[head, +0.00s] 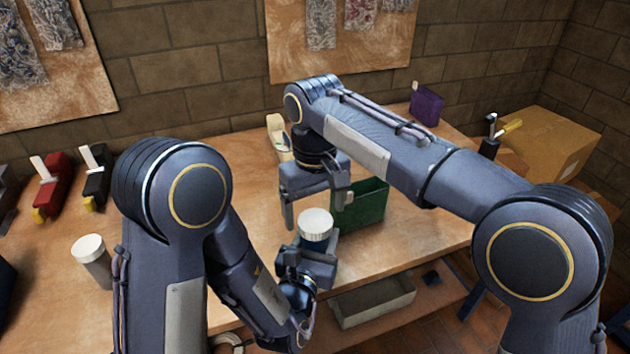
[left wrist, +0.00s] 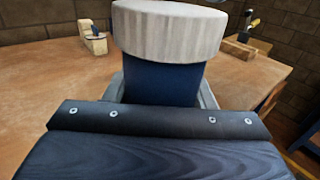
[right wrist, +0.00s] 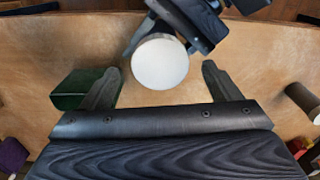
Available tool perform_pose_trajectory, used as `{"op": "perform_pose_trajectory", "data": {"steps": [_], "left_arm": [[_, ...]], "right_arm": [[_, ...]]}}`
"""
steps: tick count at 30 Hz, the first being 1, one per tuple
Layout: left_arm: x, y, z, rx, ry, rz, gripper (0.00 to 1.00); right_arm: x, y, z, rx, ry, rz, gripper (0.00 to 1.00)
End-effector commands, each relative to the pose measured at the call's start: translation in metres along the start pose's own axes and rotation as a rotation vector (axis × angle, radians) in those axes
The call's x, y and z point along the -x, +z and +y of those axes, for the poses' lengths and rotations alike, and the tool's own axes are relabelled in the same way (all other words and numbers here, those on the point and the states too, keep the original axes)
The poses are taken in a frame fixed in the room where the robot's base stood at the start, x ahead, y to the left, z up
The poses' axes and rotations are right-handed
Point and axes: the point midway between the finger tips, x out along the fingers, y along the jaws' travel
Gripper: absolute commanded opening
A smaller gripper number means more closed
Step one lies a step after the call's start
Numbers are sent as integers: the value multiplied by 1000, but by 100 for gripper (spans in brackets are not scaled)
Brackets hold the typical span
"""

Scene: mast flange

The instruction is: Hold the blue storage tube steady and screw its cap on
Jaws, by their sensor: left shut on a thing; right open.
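The blue storage tube (head: 316,245) stands upright in my left gripper (head: 312,262), which is shut on it low in the head view. In the left wrist view the tube's dark blue body (left wrist: 165,82) rises between the jaws. The white ribbed cap (left wrist: 168,32) sits on top of the tube; how tightly, I cannot tell. My right gripper (head: 315,210) points down above the cap, open and empty. In the right wrist view the round cap top (right wrist: 160,62) lies between the open fingers, near their tips, apart from both.
A green box (head: 362,207) stands right of the right gripper. A grey tube with a white lid (head: 92,262) stands at left. Red (head: 52,190) and black (head: 95,180) clamp-like tools lie behind it. A beige bin (head: 375,303) is below the table's front edge.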

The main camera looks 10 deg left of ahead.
Motion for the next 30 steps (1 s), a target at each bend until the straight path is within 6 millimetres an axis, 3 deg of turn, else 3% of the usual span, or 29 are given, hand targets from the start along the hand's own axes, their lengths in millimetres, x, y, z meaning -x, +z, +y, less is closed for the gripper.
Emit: {"op": "perform_pose_trajectory", "data": {"steps": [6,12,18,30], "left_arm": [[0,0,0,0,0,-2,0],[0,0,0,0,0,-2,0],[0,0,0,0,0,-2,0],[0,0,0,0,0,-2,0]], "right_arm": [[50,-2,-1,1,-1,5,84],[82,-1,-1,1,0,2,84],[95,0,0,0,-1,1,84],[96,0,0,0,-1,0,84]]}}
